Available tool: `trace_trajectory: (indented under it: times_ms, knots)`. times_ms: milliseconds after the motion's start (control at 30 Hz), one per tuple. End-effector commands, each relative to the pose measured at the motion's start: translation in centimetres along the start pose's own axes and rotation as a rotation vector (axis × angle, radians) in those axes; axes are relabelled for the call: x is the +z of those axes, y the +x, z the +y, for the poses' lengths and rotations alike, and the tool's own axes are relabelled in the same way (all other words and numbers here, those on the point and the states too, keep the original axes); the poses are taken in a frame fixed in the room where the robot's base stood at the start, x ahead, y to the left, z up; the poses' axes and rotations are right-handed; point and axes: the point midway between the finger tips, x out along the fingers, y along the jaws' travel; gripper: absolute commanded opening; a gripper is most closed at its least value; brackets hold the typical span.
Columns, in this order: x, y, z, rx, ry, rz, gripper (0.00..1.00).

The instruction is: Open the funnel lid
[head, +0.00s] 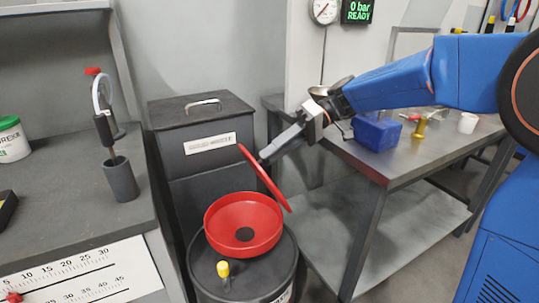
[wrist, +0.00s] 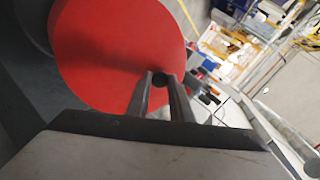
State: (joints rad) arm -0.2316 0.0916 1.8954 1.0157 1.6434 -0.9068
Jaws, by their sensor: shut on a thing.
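The red funnel (head: 243,222) sits on top of a dark drum (head: 272,285). Its red lid (head: 262,178) stands tilted up at the funnel's right back side, seen nearly edge-on in the head view. In the wrist view the lid (wrist: 110,50) shows as a broad red disc in front of my gripper. My gripper (head: 265,158) is at the lid's upper right side. In the wrist view its two fingers (wrist: 162,82) close around a small dark knob (wrist: 160,79) at the lid's face. The funnel's inside and dark centre hole are visible.
A yellow-topped fitting (head: 223,269) stands on the drum in front of the funnel. A dark lidded bin (head: 203,135) is behind. A workbench (head: 400,160) with a blue box (head: 376,132) is under my arm at right. A grey counter (head: 75,215) is at left.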

Motion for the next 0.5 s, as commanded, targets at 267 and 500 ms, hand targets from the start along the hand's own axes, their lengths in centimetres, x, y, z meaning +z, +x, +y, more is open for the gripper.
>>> trace_trajectory:
  times_ms: [267, 500]
  knots:
    - [0.08, 0.00, 0.07, -0.002, 0.001, -0.001, 0.00]
    - [0.08, 0.00, 0.07, -0.001, 0.001, -0.001, 0.38]
